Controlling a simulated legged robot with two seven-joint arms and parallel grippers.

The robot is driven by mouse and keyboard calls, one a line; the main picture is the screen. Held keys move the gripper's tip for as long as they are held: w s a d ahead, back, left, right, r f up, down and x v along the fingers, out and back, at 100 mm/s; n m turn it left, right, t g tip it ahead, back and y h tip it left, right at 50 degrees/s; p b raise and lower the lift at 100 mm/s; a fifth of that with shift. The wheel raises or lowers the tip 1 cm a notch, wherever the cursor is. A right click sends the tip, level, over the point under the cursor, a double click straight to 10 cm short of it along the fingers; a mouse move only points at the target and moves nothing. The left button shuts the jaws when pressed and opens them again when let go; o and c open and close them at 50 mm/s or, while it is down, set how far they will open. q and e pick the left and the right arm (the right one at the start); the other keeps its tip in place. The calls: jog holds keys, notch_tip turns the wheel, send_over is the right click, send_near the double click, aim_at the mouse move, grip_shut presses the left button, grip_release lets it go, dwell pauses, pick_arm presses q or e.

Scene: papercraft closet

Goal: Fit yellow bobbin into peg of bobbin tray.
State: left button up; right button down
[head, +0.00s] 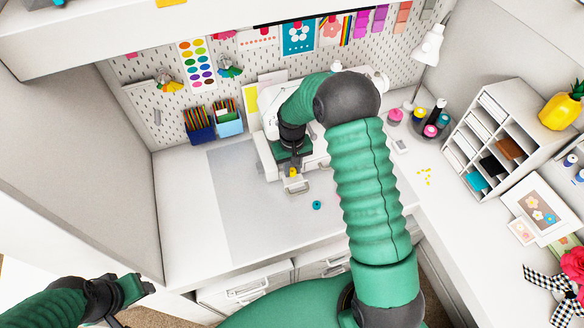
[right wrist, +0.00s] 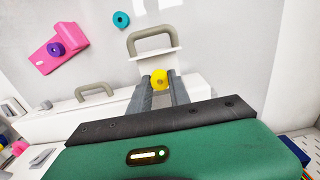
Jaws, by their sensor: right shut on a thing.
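The yellow bobbin (right wrist: 159,79) is a small ring-like spool held between the fingertips of my right gripper (right wrist: 158,88). In the head view the yellow bobbin (head: 293,172) shows just below the right gripper (head: 292,160), close to a small white panel with a handle (right wrist: 152,45) on the sewing machine. A pink holder (right wrist: 45,58) with a purple bobbin (right wrist: 56,49) on it lies on the table in the wrist view; it may be the bobbin tray. My arm seems to hide it in the head view. No bare peg is clear. My left gripper (head: 138,288) is at lower left; its jaws are unclear.
A teal bobbin (head: 317,205) lies on the grey mat (head: 240,205), and also shows in the wrist view (right wrist: 121,19). The sewing machine (head: 268,150) stands behind the gripper. Thread spools (head: 430,131) and a shelf unit (head: 500,125) stand right. The mat's left part is clear.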

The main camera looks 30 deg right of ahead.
jog(key=shift+f+b, duration=0.6)
jog(key=shift+f, duration=0.4)
jog(key=c, duration=1.1)
grip_release()
jog(key=shift+c, duration=0.2)
jog(key=shift+r, duration=0.25)
notch_tip(320, 180, up, 16)
jog(key=b, duration=0.4)
jog(key=shift+w+r, duration=0.15)
